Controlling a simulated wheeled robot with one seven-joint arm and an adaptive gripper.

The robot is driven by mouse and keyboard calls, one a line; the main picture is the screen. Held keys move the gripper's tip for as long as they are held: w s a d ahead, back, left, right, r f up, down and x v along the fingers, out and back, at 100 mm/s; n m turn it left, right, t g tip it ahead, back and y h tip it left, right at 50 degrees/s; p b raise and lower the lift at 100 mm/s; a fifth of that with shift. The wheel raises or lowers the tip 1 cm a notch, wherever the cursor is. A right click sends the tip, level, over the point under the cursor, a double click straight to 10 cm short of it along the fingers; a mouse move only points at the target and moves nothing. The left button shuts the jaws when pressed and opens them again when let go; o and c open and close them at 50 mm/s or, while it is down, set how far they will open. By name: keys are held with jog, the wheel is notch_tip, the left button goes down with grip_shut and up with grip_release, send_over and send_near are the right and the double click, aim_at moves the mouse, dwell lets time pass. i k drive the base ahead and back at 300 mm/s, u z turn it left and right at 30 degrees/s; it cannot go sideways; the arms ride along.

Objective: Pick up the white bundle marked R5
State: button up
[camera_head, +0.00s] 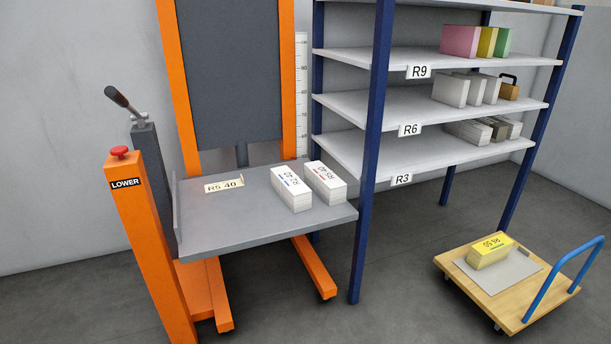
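Two white bundles lie side by side on the grey platform (225,236) of an orange stacker. The right white bundle (325,183) has a red mark, and its upside-down label appears to read R5 40. The left white bundle (291,188) has a blue mark; its upside-down label looks like R2 40, but the small print is hard to read. The bundles are close together, the right one slightly farther back. A flat label (224,186) reading R5 40 lies on the platform to their left. My gripper is not in view.
A wooden cart (497,296) carries a yellow bundle (490,252).

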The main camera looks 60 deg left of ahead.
aim_at(332, 190)
jog(key=u, duration=2.5)
jog(key=i, duration=0.2)
jog(key=u, duration=0.05)
